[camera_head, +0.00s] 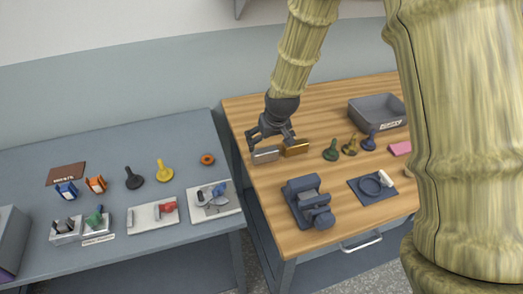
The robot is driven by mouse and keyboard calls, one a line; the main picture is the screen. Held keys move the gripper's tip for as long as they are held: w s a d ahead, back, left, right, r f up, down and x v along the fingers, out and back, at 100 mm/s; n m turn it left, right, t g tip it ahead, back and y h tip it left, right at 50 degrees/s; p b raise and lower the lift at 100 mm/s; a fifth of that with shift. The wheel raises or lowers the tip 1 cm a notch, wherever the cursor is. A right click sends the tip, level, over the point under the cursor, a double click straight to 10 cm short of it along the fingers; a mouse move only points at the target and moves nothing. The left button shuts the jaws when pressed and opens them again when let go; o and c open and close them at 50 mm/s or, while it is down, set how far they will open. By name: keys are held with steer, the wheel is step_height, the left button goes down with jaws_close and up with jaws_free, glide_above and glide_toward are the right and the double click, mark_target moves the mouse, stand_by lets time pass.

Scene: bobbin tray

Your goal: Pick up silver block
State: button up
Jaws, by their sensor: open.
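The silver block (265,155) lies on the wooden table near its left edge. My gripper (272,143) is open with its fingers pointing down, just above and behind the silver block. One finger overlaps the block's upper edge in the picture; I cannot tell whether it touches. A gold-brown block (297,148) lies close to the right of the silver block, near the other finger. Nothing shows between the fingers.
A grey table (112,160) with small items is at left.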

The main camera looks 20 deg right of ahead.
mark_target(265, 150)
steer(key=p+x, duration=0.1)
steer(key=x, duration=0.3)
steer(key=shift+w+f, duration=0.2)
steer(key=shift+s+d+p, duration=0.1)
steer(key=shift+s+p, duration=0.25)
steer(key=shift+p, duration=0.35)
steer(key=x, duration=0.1)
steer(key=p+x, duration=0.1)
steer(key=x, duration=0.1)
steer(key=shift+w+f, duration=0.15)
steer(key=shift+w, duration=0.4)
steer(key=shift+f, duration=0.2)
steer(key=shift+s, duration=0.15)
steer(key=shift+f, duration=0.15)
steer(key=shift+f, duration=0.1)
steer(key=c, duration=1.2)
